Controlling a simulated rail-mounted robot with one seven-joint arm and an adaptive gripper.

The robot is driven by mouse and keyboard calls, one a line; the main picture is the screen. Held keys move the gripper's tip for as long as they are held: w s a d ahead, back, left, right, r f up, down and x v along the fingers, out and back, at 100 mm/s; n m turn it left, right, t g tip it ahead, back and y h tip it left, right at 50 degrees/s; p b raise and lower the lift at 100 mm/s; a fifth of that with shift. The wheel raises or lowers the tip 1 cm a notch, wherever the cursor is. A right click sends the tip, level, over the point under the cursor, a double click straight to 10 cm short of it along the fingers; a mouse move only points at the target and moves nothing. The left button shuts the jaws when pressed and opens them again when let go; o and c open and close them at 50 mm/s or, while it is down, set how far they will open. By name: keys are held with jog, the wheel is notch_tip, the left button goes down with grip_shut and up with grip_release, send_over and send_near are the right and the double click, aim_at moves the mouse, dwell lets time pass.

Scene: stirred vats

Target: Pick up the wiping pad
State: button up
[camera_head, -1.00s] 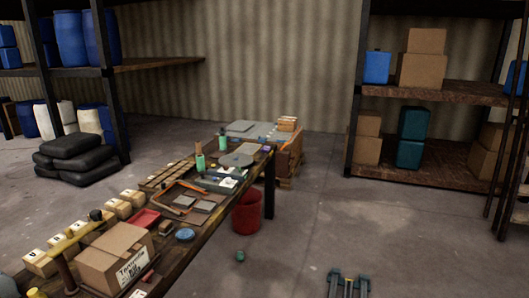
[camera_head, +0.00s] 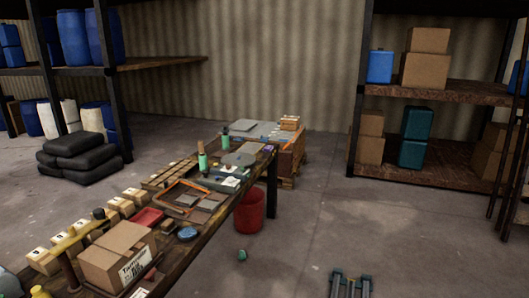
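I cannot tell for sure which item is the wiping pad. A small blue rounded item (camera_head: 187,233) lies on the near right edge of the long wooden workbench (camera_head: 207,250), and flat grey pieces (camera_head: 187,200) lie by an orange-edged frame farther along it. My gripper (camera_head: 351,284) shows at the bottom right, cut by the picture's lower edge. Its two fingers are apart with nothing visible between them. It is to the right of the bench, over open floor and well away from the blue item.
A cardboard box (camera_head: 118,255), a red tray (camera_head: 148,218) and small cartons crowd the bench's near end. A red bin (camera_head: 249,212) stands beside the bench, and a green ball (camera_head: 241,255) lies on the floor. Shelving (camera_head: 430,175) stands at the back right.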

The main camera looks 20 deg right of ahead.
dwell(0.4)
jog(key=o, duration=1)
